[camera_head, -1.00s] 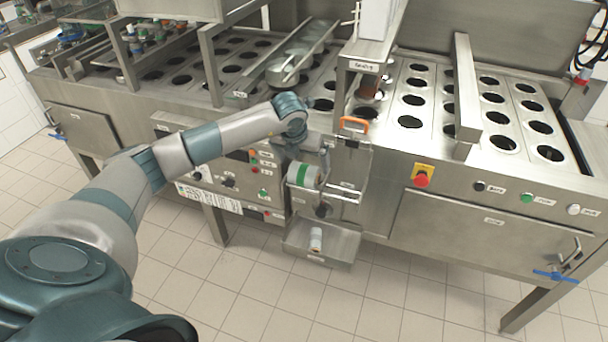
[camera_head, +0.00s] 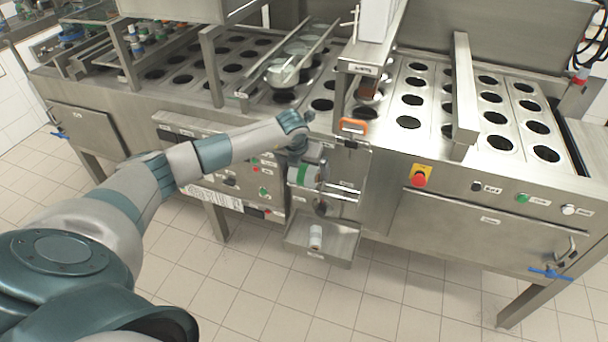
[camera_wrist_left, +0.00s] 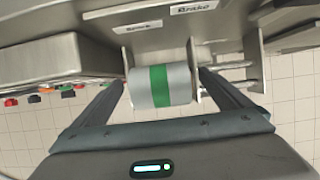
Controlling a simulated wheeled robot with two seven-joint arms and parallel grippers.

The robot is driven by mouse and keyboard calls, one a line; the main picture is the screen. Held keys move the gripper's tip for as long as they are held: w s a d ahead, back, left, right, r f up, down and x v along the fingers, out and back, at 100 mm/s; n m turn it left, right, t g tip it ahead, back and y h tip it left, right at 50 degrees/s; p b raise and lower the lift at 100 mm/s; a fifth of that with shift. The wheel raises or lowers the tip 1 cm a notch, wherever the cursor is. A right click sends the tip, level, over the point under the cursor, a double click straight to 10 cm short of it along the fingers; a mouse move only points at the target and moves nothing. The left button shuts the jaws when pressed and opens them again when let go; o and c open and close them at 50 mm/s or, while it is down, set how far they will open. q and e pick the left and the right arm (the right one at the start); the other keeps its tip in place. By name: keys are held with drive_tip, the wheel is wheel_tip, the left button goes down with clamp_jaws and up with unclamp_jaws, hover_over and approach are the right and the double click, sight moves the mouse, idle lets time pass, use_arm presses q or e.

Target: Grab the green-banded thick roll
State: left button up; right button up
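The green-banded thick roll (camera_head: 303,174) sits on its holder at the front of the machine, just below my left gripper (camera_head: 300,160) in the head view. In the left wrist view the roll (camera_wrist_left: 161,87) is silver-grey with a green band round its middle. The two fingers of my left gripper (camera_wrist_left: 157,92) are spread wide, one on each side of the roll, with a gap showing on the left. Whether the right finger touches the holder's side plate cannot be told. My right gripper is not in view.
Metal rods (camera_head: 343,190) and a side plate stand right of the roll. A tray (camera_head: 335,243) with a small white roll (camera_head: 316,237) hangs below. An orange handle (camera_head: 353,126) is above right, and a red emergency button (camera_head: 419,179) is farther right.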

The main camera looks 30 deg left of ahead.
sight(304, 166)
use_arm(q)
drive_tip(key=c, duration=1.3)
drive_tip(key=shift+c, duration=0.2)
drive_tip(key=shift+r, duration=0.15)
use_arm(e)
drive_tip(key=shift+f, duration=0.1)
use_arm(q)
drive_tip(key=shift+r, duration=0.2)
wheel_tip(304, 166, up, 3)
drive_tip(key=shift+w+r+b, duration=0.1)
drive_tip(key=shift+b, duration=1.05)
drive_tip(key=d+r, duration=0.1)
drive_tip(key=d+b, duration=0.1)
drive_tip(key=d, duration=0.1)
drive_tip(key=shift+d+r, duration=0.15)
drive_tip(key=shift+r, duration=0.25)
drive_tip(key=d+r+b, duration=0.2)
drive_tip(key=d+r, duration=0.3)
drive_tip(key=d, duration=0.3)
drive_tip(key=shift+w+d+r+b, duration=0.2)
drive_tip(key=shift+w+b, duration=0.05)
drive_tip(key=shift+b, duration=0.15)
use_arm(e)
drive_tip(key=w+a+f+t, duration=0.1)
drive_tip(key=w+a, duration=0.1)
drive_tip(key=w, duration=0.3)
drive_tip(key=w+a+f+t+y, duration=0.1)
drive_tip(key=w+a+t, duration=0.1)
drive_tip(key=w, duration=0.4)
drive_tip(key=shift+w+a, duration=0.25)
